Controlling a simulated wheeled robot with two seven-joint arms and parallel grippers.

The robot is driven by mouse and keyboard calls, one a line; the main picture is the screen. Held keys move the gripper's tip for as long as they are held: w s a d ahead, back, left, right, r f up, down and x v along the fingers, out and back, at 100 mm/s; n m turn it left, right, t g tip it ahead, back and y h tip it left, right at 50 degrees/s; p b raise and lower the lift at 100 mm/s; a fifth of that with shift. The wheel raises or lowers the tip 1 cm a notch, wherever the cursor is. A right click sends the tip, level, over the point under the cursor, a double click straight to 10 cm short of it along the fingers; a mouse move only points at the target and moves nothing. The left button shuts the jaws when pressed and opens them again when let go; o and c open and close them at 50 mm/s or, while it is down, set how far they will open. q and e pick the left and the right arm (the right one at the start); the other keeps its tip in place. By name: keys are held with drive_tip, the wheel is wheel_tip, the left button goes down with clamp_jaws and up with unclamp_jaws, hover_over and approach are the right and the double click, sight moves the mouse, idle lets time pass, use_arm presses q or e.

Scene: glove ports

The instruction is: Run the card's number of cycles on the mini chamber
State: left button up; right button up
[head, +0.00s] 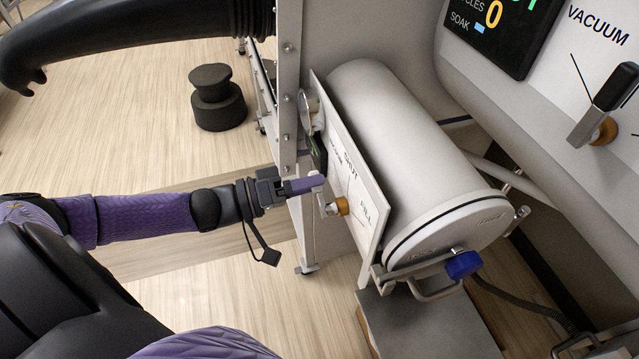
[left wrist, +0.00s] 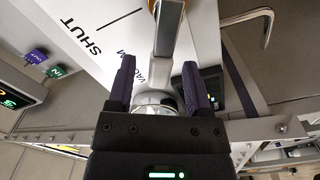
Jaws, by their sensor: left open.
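The mini chamber (head: 420,150) is a white cylinder lying on its side, with a round door at its near end and a blue knob (head: 463,264) on it. A white valve panel (head: 350,165) beside it reads SHUT and FILL; the left wrist view also shows VACUUM. A grey valve lever (left wrist: 170,35) on an orange-brown hub (head: 341,206) stands out from this panel. My left gripper (head: 318,181) is at the lever, open, with the lever between its purple fingers in the left wrist view (left wrist: 160,85). Contact cannot be told. My right gripper is out of view.
A dark display (head: 500,30) reads CYCLES 0 and SOAK. Another lever (head: 603,105) sits under VACUUM at the right. A metal frame post (head: 290,100) stands beside the valve panel. A black glove sleeve (head: 130,25) crosses the upper left. A dark stool-like object (head: 217,100) stands on the floor.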

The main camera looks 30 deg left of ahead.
use_arm(q)
drive_tip(key=shift+x, duration=0.85)
clamp_jaws()
